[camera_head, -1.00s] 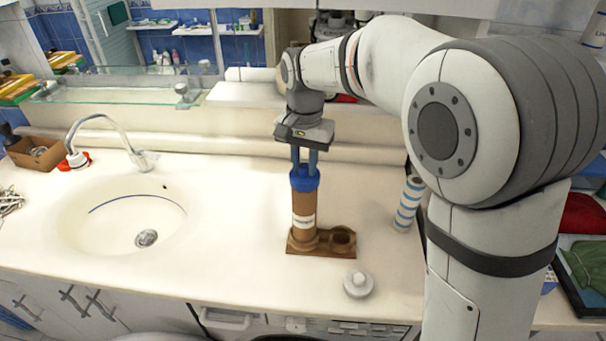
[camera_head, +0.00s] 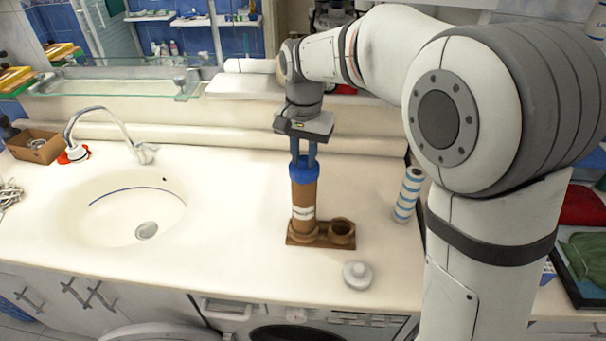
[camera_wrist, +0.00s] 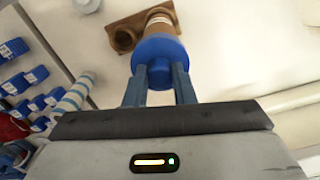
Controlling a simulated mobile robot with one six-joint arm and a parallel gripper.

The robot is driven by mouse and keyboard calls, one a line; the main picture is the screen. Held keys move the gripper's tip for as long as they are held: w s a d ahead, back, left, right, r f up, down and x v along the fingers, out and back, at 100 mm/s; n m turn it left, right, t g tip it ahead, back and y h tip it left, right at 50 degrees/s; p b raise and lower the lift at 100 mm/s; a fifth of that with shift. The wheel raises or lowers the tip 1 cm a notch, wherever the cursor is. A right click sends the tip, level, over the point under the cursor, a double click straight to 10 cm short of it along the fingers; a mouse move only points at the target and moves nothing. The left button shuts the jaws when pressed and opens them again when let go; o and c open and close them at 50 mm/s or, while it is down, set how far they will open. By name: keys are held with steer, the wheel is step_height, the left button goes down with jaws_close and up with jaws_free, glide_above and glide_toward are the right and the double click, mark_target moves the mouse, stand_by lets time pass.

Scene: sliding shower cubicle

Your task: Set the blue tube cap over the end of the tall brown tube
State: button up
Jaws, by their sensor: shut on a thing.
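The tall brown tube (camera_head: 304,200) stands upright in one socket of a brown two-socket holder (camera_head: 322,242) on the counter. The blue tube cap (camera_head: 304,170) sits over the tube's top end. My gripper (camera_head: 304,158) is above the tube, pointing down, its fingers shut on the cap. In the wrist view the blue cap (camera_wrist: 160,58) is between the two blue-grey fingertips (camera_wrist: 160,76), with the brown tube (camera_wrist: 160,22) directly beyond it. The cap's lower rim meets the tube with no gap that I can see. How deep the cap sits is hidden.
The holder's right socket (camera_head: 342,230) is empty. A white round lidded object (camera_head: 357,275) lies in front of the holder. A blue-striped white roll (camera_head: 409,194) stands to the right. A sink (camera_head: 135,215) with a tap is at the left; the counter between is clear.

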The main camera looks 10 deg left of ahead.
steer(key=shift+f+b, duration=0.35)
steer(key=shift+f, duration=0.25)
steer(key=o, duration=1)
steer(key=shift+r, duration=0.15)
steer(key=shift+r+p, duration=2.8)
steer(key=shift+r, duration=0.65)
steer(key=s+d+t+b, duration=0.1)
steer(key=s+d+b, duration=0.15)
steer(key=d, duration=0.45)
steer(key=s+d+b, duration=0.1)
steer(key=s+d, duration=0.3)
steer(key=d, duration=0.2)
steer(key=s+d+f, duration=0.2)
steer(key=s+d, duration=0.1)
steer(key=s, duration=0.1)
steer(key=s+d+f+n+t+b, duration=0.1)
steer(key=s+d+f, duration=0.1)
steer(key=s+d, duration=0.2)
steer(key=s+d+f+n+t+b, duration=0.1)
steer(key=s+d+f, duration=0.2)
steer(key=s, duration=0.2)
steer(key=shift+s+d, duration=0.15)
steer(key=shift+d, duration=0.25)
